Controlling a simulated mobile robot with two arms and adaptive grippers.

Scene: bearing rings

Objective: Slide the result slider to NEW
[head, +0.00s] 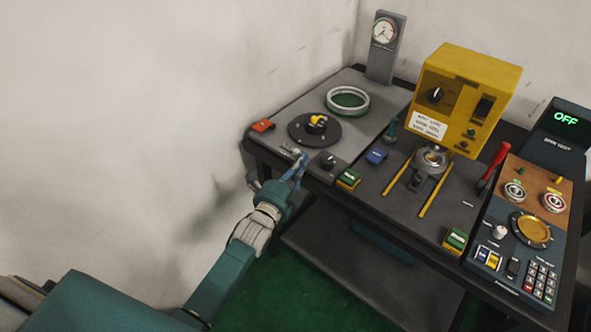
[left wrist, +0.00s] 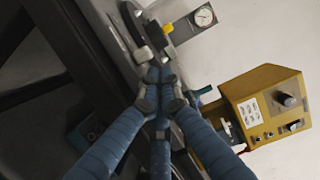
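A small pale slider-like fitting (head: 288,151) sits at the front edge of the grey left panel (head: 285,122) in the head view. Its lettering is too small to read, so I cannot tell its setting or confirm that it is the result slider. My left gripper (head: 299,163) is at that front edge, just right of the fitting. In the left wrist view my left gripper (left wrist: 153,78) has its blue fingers drawn together at the tips, close to the panel. I see nothing clearly held between them, and contact is hard to judge. My right gripper is not in view.
A dark round plate with a yellow part (head: 316,124), a pale ring (head: 348,101), an orange block (head: 262,126) and a black knob (head: 327,161) are on the panel. A dial gauge (head: 384,33) and yellow machine (head: 467,90) stand behind. A wall closes off the left.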

